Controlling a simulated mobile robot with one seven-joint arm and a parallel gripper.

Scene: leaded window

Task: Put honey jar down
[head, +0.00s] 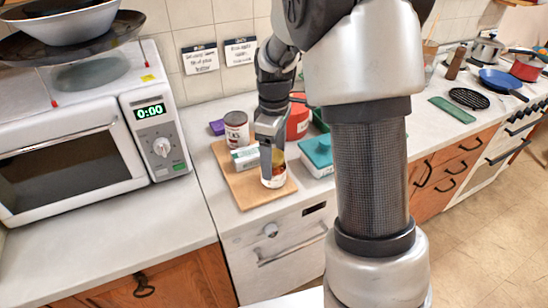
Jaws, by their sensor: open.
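The honey jar (274,180) is a small jar with a pale lower band and a yellow and reddish upper part. It stands upright on the wooden board (247,191), near the board's front right edge. My gripper (267,168) points down right at the jar, with a finger in front of its left side. The gripper is open. The far finger and part of the jar are hidden, so I cannot tell whether the fingers touch it.
A tin can (236,129) and a white carton (245,158) stand close on the left. A teal box (318,155) stands close on the right, with a red container (298,122) behind. The microwave (95,150) is further left. The counter in front of it is clear.

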